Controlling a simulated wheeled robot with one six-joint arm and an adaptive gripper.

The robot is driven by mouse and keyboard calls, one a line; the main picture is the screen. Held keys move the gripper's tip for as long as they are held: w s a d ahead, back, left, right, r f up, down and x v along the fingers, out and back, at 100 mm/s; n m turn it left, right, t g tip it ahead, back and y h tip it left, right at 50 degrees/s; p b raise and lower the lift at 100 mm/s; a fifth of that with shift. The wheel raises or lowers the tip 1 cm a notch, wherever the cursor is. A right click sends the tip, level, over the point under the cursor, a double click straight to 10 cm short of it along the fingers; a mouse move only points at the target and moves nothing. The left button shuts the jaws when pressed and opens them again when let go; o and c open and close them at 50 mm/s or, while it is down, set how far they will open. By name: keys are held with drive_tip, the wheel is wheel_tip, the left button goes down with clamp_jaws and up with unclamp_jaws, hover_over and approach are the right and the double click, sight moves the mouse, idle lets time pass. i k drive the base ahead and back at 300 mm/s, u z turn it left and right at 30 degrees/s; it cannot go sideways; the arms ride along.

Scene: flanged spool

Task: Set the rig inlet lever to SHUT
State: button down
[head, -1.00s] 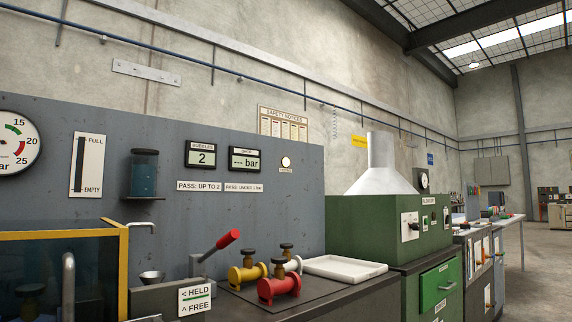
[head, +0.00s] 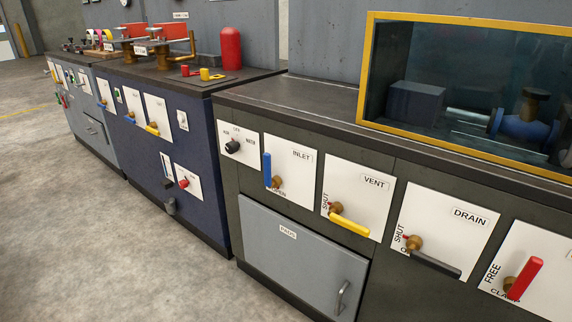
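The inlet lever (head: 267,170) has a blue handle and a brass pivot, on a white plate marked INLET on the dark rig cabinet's front, in the middle of the head view. Its handle stands upright, rising from beside the pivot. The word OPEN is partly visible below the pivot. I cannot read a SHUT mark on this plate. My gripper is not in view.
To the right are a yellow VENT lever (head: 348,224), a black DRAIN lever (head: 435,264) and a red FREE/CLAMP lever (head: 525,278). A selector knob (head: 233,146) is to the left. A yellow-framed tank (head: 364,70) stands on top. Floor (head: 110,240) at left is clear.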

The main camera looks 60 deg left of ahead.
sight(270, 181)
drive_tip(key=u, duration=2.3)
